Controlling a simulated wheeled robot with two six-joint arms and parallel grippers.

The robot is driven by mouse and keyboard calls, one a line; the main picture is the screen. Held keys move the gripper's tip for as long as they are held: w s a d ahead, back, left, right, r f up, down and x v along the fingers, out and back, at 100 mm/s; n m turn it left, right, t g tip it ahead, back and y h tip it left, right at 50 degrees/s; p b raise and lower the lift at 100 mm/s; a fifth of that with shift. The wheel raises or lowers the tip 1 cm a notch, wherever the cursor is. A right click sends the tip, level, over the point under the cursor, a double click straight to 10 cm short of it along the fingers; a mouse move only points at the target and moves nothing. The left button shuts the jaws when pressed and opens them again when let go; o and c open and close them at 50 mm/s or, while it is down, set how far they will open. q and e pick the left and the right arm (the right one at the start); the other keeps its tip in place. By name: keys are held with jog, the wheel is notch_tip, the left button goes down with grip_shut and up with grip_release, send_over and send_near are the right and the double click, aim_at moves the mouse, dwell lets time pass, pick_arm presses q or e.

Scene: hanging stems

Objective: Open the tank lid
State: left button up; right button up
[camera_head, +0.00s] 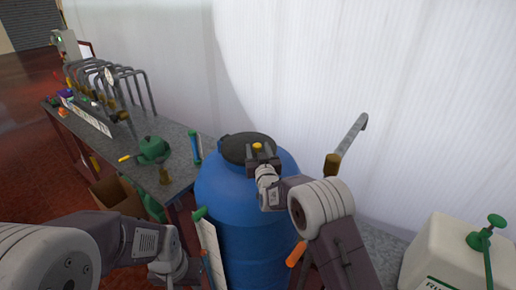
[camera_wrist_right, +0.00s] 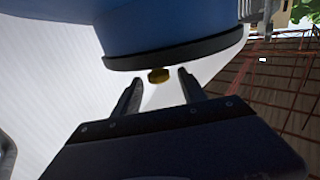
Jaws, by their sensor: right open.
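The blue tank (camera_head: 240,205) stands at the centre in the head view. Its black lid (camera_head: 233,147) lies flat on top and looks closed. A yellow knob (camera_head: 257,146) shows at the lid's right, partly hidden by my right gripper (camera_head: 262,157). In the right wrist view, the tank (camera_wrist_right: 180,22) and the dark lid edge (camera_wrist_right: 180,49) are at the top. The knob (camera_wrist_right: 158,76) lies between the tips of my open right gripper (camera_wrist_right: 159,82), with gaps on both sides. My left arm comes in at lower left; its fingers do not show.
A pale wall is behind.

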jog(key=shift+w+f, duration=0.1)
jog(key=shift+c, duration=1.2)
grip_shut()
